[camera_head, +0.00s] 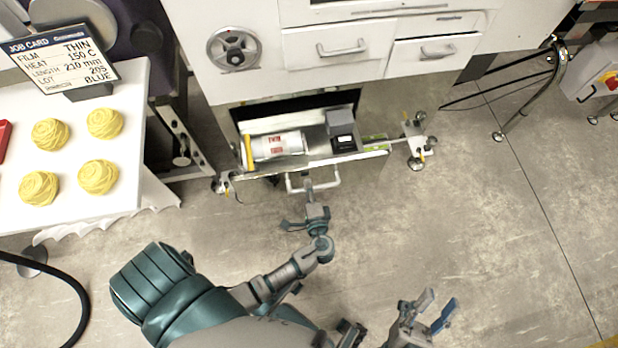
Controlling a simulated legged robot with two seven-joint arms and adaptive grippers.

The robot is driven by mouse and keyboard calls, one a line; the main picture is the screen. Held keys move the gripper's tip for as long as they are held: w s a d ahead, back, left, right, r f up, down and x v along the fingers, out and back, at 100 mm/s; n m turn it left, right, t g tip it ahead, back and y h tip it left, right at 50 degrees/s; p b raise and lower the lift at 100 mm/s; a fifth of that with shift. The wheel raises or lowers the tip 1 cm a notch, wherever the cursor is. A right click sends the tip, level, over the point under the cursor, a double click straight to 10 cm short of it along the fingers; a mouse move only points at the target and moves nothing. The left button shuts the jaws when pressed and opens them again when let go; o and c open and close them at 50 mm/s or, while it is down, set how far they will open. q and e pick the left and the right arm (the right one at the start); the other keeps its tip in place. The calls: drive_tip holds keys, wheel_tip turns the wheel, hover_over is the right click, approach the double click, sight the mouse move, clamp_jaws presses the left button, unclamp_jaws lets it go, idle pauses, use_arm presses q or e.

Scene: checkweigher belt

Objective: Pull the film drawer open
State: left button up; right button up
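A low drawer (350,158) stands pulled out from the bottom of the white machine. Inside it lie a white roll with a red-marked label (277,146) and a dark grey box (341,128). A pale U-shaped handle (333,183) sticks out from its front. My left gripper (309,187) reaches up to this handle, its tip overlapping the bar. Its fingers are small and partly hidden, so I cannot tell whether it is closed on the bar. My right gripper (440,305) is open and empty, low in the picture over the floor, apart from the drawer.
Two shut white drawers with handles (342,48) (437,50) and a handwheel (234,49) are on the machine above. A white table (70,205) with several yellow bundles and a job card (62,57) stands at left. Floor (490,220) at right is clear.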

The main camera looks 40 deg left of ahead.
use_arm(q)
drive_tip(key=shift+o, duration=1.2)
drive_tip(key=shift+s+f, duration=0.15)
drive_tip(key=shift+f, duration=0.05)
drive_tip(key=shift+d+r, duration=0.1)
drive_tip(key=shift+r, duration=0.05)
drive_tip(key=shift+d, duration=0.1)
drive_tip(key=shift+d+r, duration=0.1)
drive_tip(key=shift+d, duration=0.05)
drive_tip(key=v, duration=1.1)
drive_tip(key=shift+s+d, duration=0.15)
drive_tip(key=shift+s, duration=0.1)
